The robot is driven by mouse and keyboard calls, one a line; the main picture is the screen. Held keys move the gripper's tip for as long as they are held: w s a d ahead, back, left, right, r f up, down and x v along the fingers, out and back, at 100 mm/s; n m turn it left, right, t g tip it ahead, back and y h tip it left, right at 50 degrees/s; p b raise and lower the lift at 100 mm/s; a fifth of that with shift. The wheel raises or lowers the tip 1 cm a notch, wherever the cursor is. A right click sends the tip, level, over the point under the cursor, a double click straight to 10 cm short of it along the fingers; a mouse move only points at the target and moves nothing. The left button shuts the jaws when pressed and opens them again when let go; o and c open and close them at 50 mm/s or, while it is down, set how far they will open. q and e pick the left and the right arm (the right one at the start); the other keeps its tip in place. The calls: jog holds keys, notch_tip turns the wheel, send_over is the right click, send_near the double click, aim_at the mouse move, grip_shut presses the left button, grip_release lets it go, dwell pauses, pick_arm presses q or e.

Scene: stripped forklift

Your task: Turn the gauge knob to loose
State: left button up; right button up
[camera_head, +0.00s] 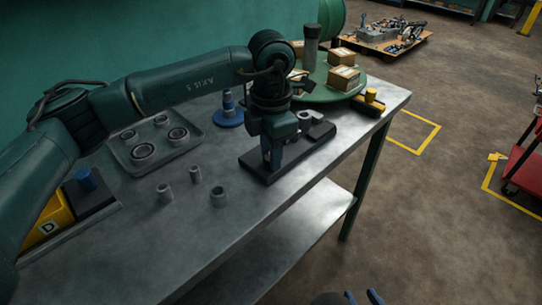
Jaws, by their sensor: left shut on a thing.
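A dark rectangular block (250,165), which looks like the gauge, lies on the metal bench and carries a grey ring-like part (304,117) towards its far end. My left gripper (272,158) points down over the near part of this block. Its blue fingers are shut on what appears to be the gauge knob. The fingers hide the knob, so its setting cannot be read. My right gripper (362,298) shows only as two blue fingertips at the bottom edge, apart with nothing between them.
A grey tray (119,155) of rings and several loose grey sleeves (218,197) are on the bench. A blue cone-like piece (229,112) stands behind. A green round turntable (322,94) holds boxes. A yellow bin (50,222) is at left. The bench's front strip is clear.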

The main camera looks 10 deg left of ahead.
pick_arm(q)
jog(key=n+b, duration=0.1)
jog(key=n, duration=0.1)
jog(key=shift+n, duration=0.4)
jog(key=shift+n+b, duration=0.5)
jog(key=shift+n, duration=0.9)
pick_arm(e)
jog(key=shift+a+f, duration=0.15)
jog(key=shift+f, duration=0.6)
pick_arm(q)
jog(key=shift+r+n, duration=0.1)
jog(key=shift+n, duration=0.3)
pick_arm(e)
jog(key=shift+s+f+m, duration=0.1)
jog(key=shift+m, duration=0.2)
pick_arm(q)
jog(key=o, duration=1)
jog(key=shift+c, duration=0.2)
notch_tip(320, 180, up, 13)
pick_arm(e)
jog(key=shift+f, duration=0.1)
